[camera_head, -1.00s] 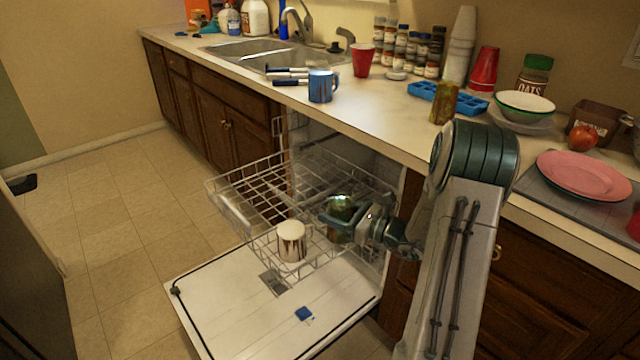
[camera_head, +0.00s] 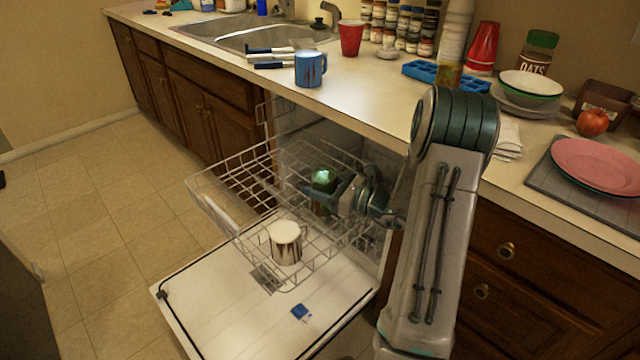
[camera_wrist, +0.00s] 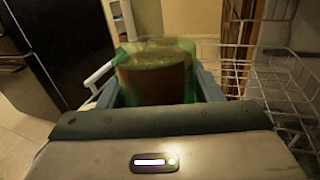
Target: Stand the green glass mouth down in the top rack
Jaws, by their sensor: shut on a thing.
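The green glass (camera_head: 322,181) is held in my gripper (camera_head: 325,196), over the top rack (camera_head: 225,180) and close to its wires. In the wrist view the glass (camera_wrist: 158,75) is see-through green with brownish tones and sits between the two fingers, roughly upright. A round, bright green end faces up in the head view. I cannot tell whether that end is the mouth or the base, or whether the lower end touches the rack. The top rack is pulled out above the lowered dishwasher door.
The open door (camera_head: 215,310) bears a small blue piece (camera_head: 300,312). On the counter are a blue mug (camera_head: 310,69), a red cup (camera_head: 351,38) and an amber-green glass (camera_head: 449,73). The rack's left part looks empty.

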